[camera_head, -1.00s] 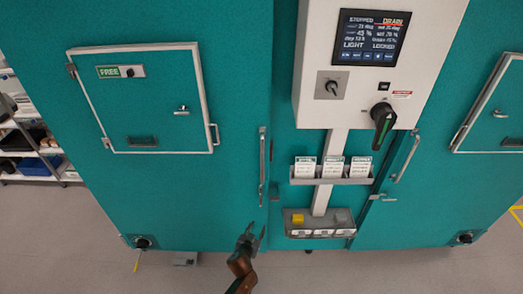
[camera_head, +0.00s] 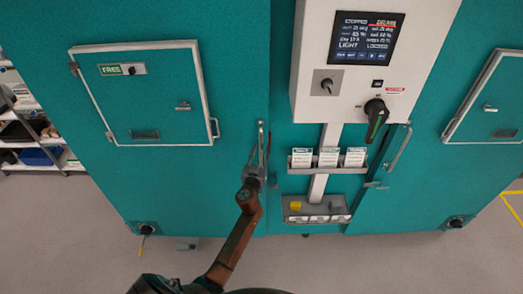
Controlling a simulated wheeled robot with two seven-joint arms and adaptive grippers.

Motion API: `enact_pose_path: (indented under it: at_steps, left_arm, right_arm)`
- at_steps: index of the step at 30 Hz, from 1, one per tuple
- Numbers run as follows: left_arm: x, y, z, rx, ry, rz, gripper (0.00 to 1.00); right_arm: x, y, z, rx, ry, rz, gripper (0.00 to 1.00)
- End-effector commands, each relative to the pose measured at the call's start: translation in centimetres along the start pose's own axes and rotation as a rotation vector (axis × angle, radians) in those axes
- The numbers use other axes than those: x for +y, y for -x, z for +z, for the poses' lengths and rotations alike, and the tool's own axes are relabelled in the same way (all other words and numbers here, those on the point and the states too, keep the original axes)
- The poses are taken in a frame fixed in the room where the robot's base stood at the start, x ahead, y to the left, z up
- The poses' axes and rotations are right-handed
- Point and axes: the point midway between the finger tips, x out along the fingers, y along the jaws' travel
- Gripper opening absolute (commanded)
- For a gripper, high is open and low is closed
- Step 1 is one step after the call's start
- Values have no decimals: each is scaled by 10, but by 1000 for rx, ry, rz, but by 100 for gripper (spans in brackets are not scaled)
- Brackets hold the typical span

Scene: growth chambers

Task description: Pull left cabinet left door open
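The left cabinet's large teal door (camera_head: 235,100) fills the left of the head view and looks closed. Its vertical metal bar handle (camera_head: 262,140) is near the door's right edge. My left gripper (camera_head: 258,165) is at the lower half of this handle, with one dark finger visible just left of the bar. The other finger is hard to make out, so I cannot tell whether the fingers are closed on the bar. My brown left arm reaches up from below. My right gripper is not in view.
A framed hatch (camera_head: 160,100) marked FREE is set in the door. To the right are a white control box (camera_head: 350,100), card holders (camera_head: 328,168), a grey tray (camera_head: 295,215) and another door handle (camera_head: 398,150).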

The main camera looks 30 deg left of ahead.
Motion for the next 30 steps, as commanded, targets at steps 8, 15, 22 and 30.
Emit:
enact_pose_path:
  at_steps: [8,15,22,30]
  left_arm:
    - [-1,-10,0,0,0,0,31]
    - [0,-10,0,0,0,0,23]
    - [0,-9,0,-1,0,0,8]
    - [0,-9,0,-1,0,1,0]
  right_arm:
    - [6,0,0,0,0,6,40]
    - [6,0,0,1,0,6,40]
    - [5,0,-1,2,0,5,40]
    - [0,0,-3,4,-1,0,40]
